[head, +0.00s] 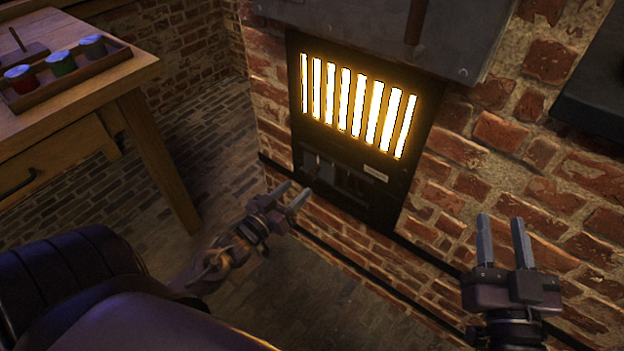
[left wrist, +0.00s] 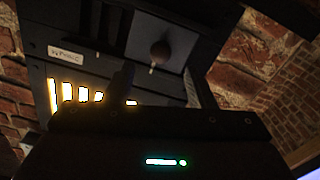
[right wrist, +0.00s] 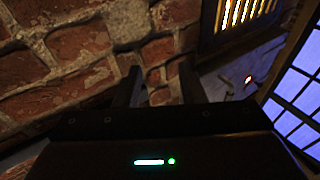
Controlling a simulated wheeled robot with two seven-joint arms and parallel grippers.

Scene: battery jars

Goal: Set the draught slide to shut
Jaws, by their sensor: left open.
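The draught slide (head: 314,163) is a small grey metal plate low on the black furnace front, under the glowing grate. It sits at the left of its slot, with dark gaps to its right. In the left wrist view the slide plate (left wrist: 143,30) carries a round dark knob (left wrist: 160,52). My left gripper (head: 298,189) is open and empty, just below and left of the slide, its fingers pointing toward it. It appears apart from the knob. My right gripper (head: 501,219) is open and empty in front of the brick wall at the right.
The glowing grate (head: 352,100) is directly above the slide. A pale label (head: 376,173) is right of it; its text is unreadable. A wooden table (head: 85,105) with a tray (head: 72,88) of coloured jars stands at the left. Brick wall (head: 470,180) flanks the furnace.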

